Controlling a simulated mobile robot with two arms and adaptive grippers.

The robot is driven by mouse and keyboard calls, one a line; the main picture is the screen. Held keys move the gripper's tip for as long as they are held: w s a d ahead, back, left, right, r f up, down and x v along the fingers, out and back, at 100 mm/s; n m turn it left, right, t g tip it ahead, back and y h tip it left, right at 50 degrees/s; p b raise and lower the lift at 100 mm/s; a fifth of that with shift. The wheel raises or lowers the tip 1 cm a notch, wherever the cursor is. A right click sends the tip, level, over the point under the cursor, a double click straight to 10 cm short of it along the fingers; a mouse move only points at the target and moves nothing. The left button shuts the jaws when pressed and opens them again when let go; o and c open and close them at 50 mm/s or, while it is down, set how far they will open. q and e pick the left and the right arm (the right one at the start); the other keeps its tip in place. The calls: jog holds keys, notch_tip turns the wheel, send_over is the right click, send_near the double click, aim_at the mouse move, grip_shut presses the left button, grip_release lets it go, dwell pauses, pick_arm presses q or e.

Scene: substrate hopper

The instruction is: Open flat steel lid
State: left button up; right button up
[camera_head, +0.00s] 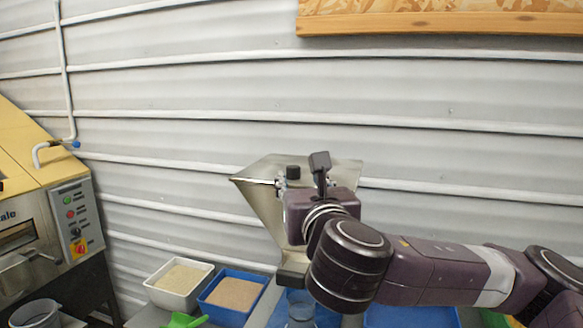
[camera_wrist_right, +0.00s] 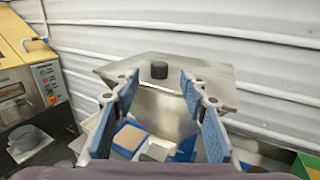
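The flat steel lid (camera_head: 262,167) lies on top of the steel hopper (camera_head: 262,207) by the wall, with a black knob (camera_head: 293,172) standing up on it. The wrist view shows the lid (camera_wrist_right: 210,78) lying flat and its knob (camera_wrist_right: 159,70) between and beyond my fingertips. My right gripper (camera_head: 306,184) is at the near side of the hopper and hides part of the lid and the hopper front. Its two blue-padded fingers (camera_wrist_right: 160,80) are spread wide with nothing between the pads. The knob appears untouched. My left gripper is not in view.
A white bin (camera_head: 160,294) and a blue bin (camera_head: 207,308) hold grainy material left of the hopper. A green scoop (camera_head: 183,320) lies near them. A yellow machine (camera_head: 45,190) stands at the far left. The corrugated wall (camera_head: 200,100) is close behind the hopper.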

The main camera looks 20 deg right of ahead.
aim_at(294, 170)
jog(key=w, duration=0.2)
jog(key=w+p, duration=0.1)
jog(key=w, duration=0.1)
jog(key=w+d+p, duration=0.1)
jog(key=w, duration=0.1)
jog(key=shift+w, duration=0.25)
jog(key=shift+w+f, duration=0.2)
jog(key=shift+w, duration=0.3)
jog(key=shift+c, duration=0.4)
grip_shut()
